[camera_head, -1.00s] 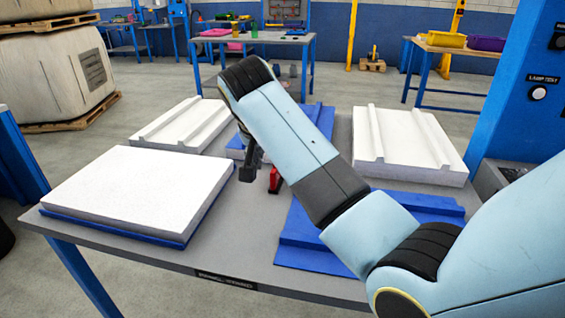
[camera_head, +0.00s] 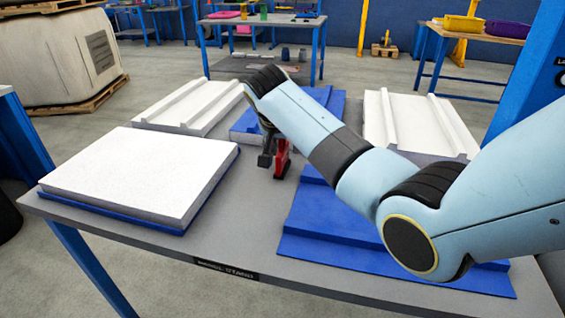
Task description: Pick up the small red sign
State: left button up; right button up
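The small red sign (camera_head: 282,157) stands near the middle of the grey table, between the left white panel and the blue sheet on the right. My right arm reaches in from the right, and its gripper (camera_head: 272,157) points down right at the sign. A dark finger shows at the sign's left side. The far finger and most of the grip are hidden behind the arm and the sign, so I cannot tell whether the gripper is closed on it. My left gripper is out of view.
On the grey table (camera_head: 120,218) lie a white panel on blue (camera_head: 140,172), ribbed white panels at back left (camera_head: 190,108) and back right (camera_head: 410,120), and blue sheets at centre back (camera_head: 325,98) and front right (camera_head: 330,225). The front middle is bare.

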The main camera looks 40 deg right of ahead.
jog(key=shift+w+d+f, duration=0.1)
jog(key=shift+f, duration=0.1)
grip_shut()
jog(key=shift+r, duration=0.15)
